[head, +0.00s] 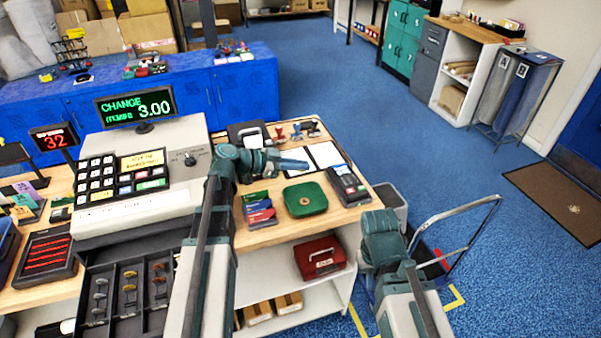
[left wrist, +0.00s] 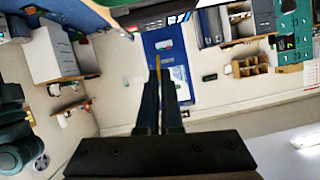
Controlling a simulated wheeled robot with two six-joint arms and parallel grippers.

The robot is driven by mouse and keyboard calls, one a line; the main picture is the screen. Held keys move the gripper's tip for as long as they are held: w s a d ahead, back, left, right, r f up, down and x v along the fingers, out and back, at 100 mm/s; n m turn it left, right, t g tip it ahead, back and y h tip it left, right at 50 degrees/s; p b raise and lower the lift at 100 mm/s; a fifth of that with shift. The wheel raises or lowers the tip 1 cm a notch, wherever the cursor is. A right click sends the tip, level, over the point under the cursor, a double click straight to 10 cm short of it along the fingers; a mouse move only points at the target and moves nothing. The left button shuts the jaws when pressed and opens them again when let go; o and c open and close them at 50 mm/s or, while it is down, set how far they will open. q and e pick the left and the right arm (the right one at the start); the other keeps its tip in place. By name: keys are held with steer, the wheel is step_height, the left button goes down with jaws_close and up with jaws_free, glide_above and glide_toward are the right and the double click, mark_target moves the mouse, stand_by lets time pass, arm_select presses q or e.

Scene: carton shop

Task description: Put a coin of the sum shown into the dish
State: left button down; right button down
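The register display (head: 137,105) reads CHANGE 3.00. The open cash drawer (head: 111,322) holds silver and gold-coloured coins (head: 130,286) in its compartments. The green dish (head: 307,186) lies on the counter with a small brownish spot in its middle; I cannot tell whether that is a coin. My left gripper (head: 303,165) is above the counter, just behind the dish, pointing right. In the left wrist view its fingers (left wrist: 159,92) are close together on a thin gold-coloured coin (left wrist: 158,66), seen edge-on. Its value cannot be read. My right arm is at the lower right; its fingers do not show.
A card terminal (head: 347,185) stands right of the dish, and coloured card packs (head: 259,211) lie left of it. An open white booklet (head: 326,154) and stamps (head: 279,134) are behind. A red cash box (head: 320,257) sits on the shelf below. Blue floor is free beyond the counter.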

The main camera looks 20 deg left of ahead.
arm_select(q)
steer(key=f+b, duration=0.3)
steer(key=a+f+b, duration=0.1)
steer(key=f, duration=0.1)
steer(key=shift+s+f+b, duration=0.2)
steer(key=shift+s+b, duration=0.05)
steer(key=shift+b, duration=0.15)
stand_by(0.3)
steer(key=c, duration=1)
jaws_free()
